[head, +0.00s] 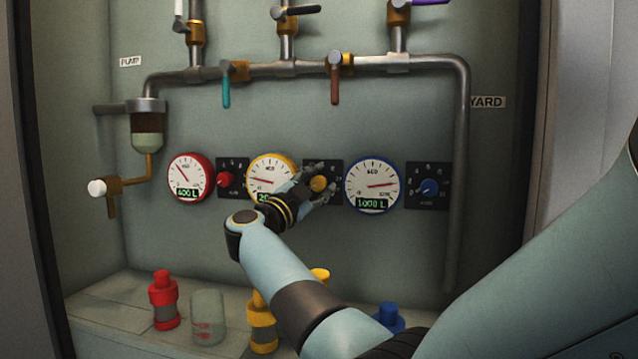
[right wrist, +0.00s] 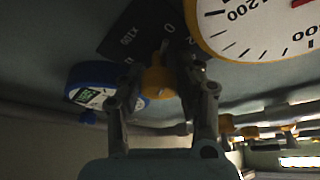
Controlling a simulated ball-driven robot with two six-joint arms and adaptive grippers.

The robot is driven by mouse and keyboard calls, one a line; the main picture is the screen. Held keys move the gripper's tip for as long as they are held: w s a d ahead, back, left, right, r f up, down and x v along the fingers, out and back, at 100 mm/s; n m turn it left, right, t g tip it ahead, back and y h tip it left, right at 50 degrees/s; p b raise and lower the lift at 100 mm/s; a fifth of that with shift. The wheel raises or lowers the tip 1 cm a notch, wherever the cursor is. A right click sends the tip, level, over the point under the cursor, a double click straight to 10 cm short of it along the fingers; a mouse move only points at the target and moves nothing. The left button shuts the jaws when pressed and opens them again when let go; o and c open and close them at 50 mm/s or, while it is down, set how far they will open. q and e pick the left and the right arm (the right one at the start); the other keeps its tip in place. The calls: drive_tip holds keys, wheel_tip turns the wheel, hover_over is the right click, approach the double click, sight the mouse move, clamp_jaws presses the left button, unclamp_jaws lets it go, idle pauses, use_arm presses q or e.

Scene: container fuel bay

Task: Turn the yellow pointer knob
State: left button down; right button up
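The yellow pointer knob (head: 318,183) sits on a black dial plate (head: 334,170), between the yellow-rimmed gauge (head: 268,173) and the blue-rimmed gauge. My right gripper (head: 319,184) is at the knob, with a finger on either side of it. In the right wrist view the knob (right wrist: 158,81) is between the fingertips (right wrist: 160,80), which appear to touch its sides. The gripper and wrist hide part of the plate and the lower part of the yellow-rimmed gauge, including most of its readout. My left gripper is not in view.
A red knob (head: 225,179) and a blue knob (head: 429,187) flank this area, with red-rimmed (head: 190,161) and blue-rimmed (head: 373,169) gauges. Pipes (head: 310,68) with valve levers run above. Red (head: 163,300), yellow (head: 262,325) and blue (head: 388,316) fittings and a clear jar (head: 207,317) stand below.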

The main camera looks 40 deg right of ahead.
clamp_jaws()
